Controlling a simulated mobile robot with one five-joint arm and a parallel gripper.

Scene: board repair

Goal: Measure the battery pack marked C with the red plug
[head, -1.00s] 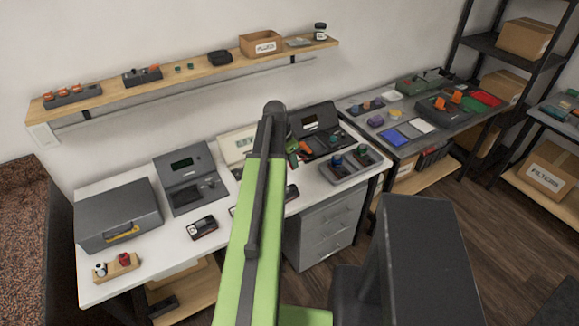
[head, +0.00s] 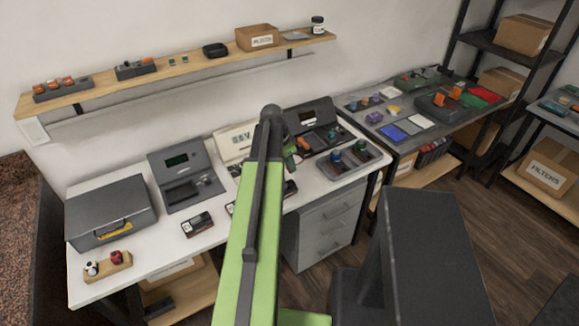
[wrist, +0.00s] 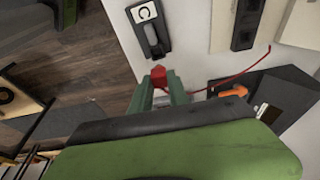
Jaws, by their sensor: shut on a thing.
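In the wrist view my gripper (wrist: 161,84) is shut on the red plug (wrist: 158,75), which shows between its green fingertips. A thin red cable (wrist: 244,70) runs from there to the right. The battery pack marked C (wrist: 149,30) lies on the white bench just beyond the plug, with a gap between them. It is dark, with a white label and a grey raised part. In the head view my gripper (head: 290,158) is low over the bench, partly behind my arm. A dark pack (head: 290,188) shows beside my arm there; its letter is not readable.
An orange-ended piece (wrist: 233,92) lies by a dark device at right in the wrist view. A meter with a display (head: 237,140), a grey case (head: 108,208) and another pack (head: 197,224) are on the bench. A drawer unit (head: 322,226) stands below.

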